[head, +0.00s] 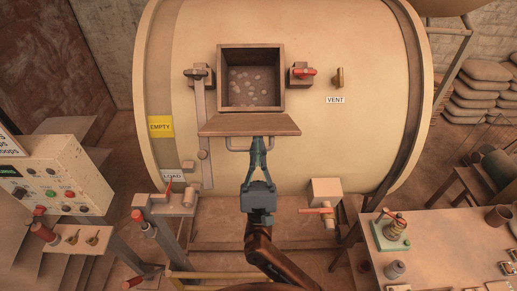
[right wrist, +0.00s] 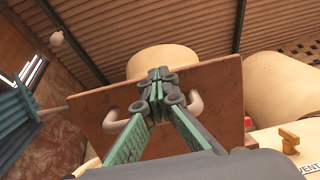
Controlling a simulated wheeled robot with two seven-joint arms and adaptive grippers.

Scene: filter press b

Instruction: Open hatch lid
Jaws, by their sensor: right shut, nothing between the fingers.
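The hatch (head: 252,49) is a square framed opening in the big cream drum, with pale lumps visible inside. Its brown lid (head: 219,125) is swung down and out from the lower edge, so the opening is uncovered. A loop handle (head: 233,145) shows below the lid. My right gripper (head: 259,140) is at the lid's underside beside the handle. In the right wrist view the closed fingers (right wrist: 159,92) lie in front of the lid (right wrist: 213,90), between the ends of the handle (right wrist: 196,104). Nothing is held; contact is unclear. My left gripper is not in view.
A red-handled latch (head: 304,72) and a long lever (head: 199,110) flank the hatch. A brass vent knob (head: 339,78) is at right. A control panel (head: 57,175) stands at left, a workbench (head: 440,245) at right.

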